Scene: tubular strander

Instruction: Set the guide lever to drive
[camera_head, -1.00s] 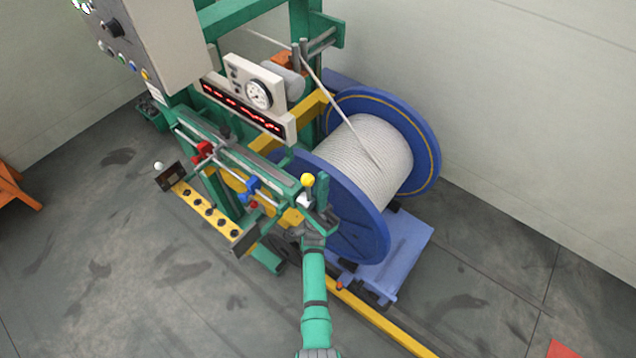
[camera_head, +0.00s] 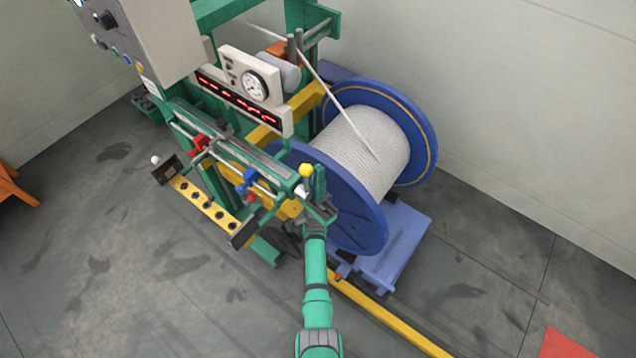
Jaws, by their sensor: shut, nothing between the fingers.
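The lever with a yellow ball knob (camera_head: 306,171) stands at the right end of the green traverse guide (camera_head: 235,146). I take it to be the guide lever; no drive marking is readable. My gripper (camera_head: 322,209) is at the end of my green arm, just below and right of the knob, by the blue reel flange. It is shut, with nothing seen in it. Its fingertips are small and blend with the green parts there, so I cannot tell whether they touch the lever. The lever's foot is partly hidden.
The blue reel (camera_head: 345,205) wound with pale rope stands close right of the lever. A gauge panel (camera_head: 250,82) rises behind. A yellow floor rail (camera_head: 390,320) runs to the lower right.

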